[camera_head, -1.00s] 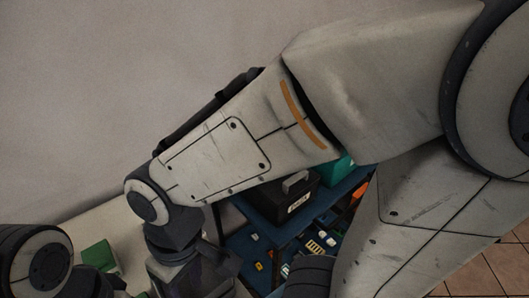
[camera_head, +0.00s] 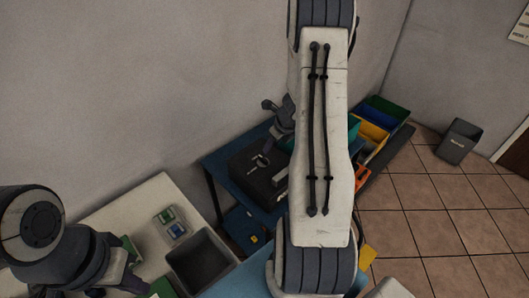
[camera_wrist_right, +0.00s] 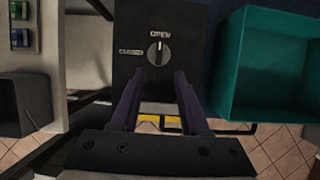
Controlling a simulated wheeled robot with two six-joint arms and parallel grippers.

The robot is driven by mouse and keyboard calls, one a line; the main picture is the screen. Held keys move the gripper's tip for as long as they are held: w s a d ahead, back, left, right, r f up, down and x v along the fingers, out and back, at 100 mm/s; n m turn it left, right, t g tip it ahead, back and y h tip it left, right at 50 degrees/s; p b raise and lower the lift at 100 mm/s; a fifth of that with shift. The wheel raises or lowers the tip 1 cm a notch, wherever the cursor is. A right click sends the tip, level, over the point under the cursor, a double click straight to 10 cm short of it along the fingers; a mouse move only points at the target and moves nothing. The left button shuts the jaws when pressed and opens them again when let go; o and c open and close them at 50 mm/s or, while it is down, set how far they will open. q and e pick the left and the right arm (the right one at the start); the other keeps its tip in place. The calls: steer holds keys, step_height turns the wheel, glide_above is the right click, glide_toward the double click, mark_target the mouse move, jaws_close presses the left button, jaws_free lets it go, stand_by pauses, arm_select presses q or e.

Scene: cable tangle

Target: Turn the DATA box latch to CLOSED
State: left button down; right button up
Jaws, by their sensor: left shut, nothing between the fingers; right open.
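The black box (camera_head: 245,178) stands on the blue table; its name label is not legible. In the right wrist view its dark top (camera_wrist_right: 130,25) carries the words OPEN and CLOSED around a round latch knob (camera_wrist_right: 158,53). The knob's light bar points up at OPEN; CLOSED is to its left. My right gripper (camera_head: 270,120) is above the box, open and empty; in its wrist view the two fingers (camera_wrist_right: 154,80) lie below the knob in the picture, one to each side of it. My left gripper (camera_head: 125,275) is shut and empty at the lower left, over the white table.
A teal bin (camera_wrist_right: 262,70) is right beside the box. Yellow, green and blue bins (camera_head: 385,115) stand behind to the right. A grey tray (camera_head: 200,262) and a small case of coloured parts (camera_head: 172,222) are on the white table (camera_head: 125,205). A dark waste bin (camera_head: 460,141) stands on the floor.

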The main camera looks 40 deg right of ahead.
mark_target(264, 158)
steer(key=b+x, duration=0.1)
steer(key=x, duration=0.9)
steer(key=shift+b, duration=0.35)
jaws_close()
